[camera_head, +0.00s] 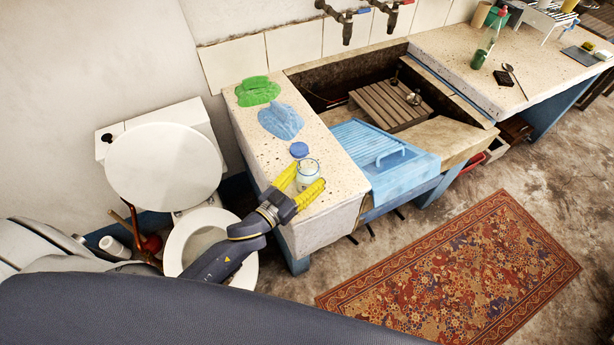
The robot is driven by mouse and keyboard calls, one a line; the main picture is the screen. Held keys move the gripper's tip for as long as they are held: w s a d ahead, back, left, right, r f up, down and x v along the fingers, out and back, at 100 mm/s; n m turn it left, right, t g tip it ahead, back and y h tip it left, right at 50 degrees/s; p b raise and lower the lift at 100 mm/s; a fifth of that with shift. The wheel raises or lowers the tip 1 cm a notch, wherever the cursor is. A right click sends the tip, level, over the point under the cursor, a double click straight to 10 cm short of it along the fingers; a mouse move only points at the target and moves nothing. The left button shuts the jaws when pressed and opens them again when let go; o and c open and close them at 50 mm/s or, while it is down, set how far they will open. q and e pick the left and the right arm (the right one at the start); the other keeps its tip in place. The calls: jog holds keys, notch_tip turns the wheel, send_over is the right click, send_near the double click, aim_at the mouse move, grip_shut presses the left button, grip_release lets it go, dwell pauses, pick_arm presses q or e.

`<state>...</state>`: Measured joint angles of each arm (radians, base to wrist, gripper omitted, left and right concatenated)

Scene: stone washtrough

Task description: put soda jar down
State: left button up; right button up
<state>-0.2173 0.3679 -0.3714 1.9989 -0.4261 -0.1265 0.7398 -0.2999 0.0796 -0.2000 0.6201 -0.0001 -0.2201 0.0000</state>
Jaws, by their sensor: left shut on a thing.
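The soda jar (308,168) is a small clear glass jar with whitish contents. It is at the left stone ledge (325,147) of the washtrough, near the ledge's front end. My left gripper (304,183) comes in from the lower left, with its yellow fingers around the jar, shut on it. The jar looks upright; whether its base touches the ledge I cannot tell. A round blue lid (299,149) lies on the ledge just behind the jar. My right gripper is not in view.
A green cloth (258,91) and a blue cloth (281,122) lie farther back on the ledge. A toilet (163,166) stands at the left. A patterned rug (450,265) covers the floor.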

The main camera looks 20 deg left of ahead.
pick_arm(q)
jog(key=shift+f, duration=0.15)
jog(key=o, duration=1.3)
jog(key=shift+o, duration=0.2)
jog(key=v, duration=1.2)
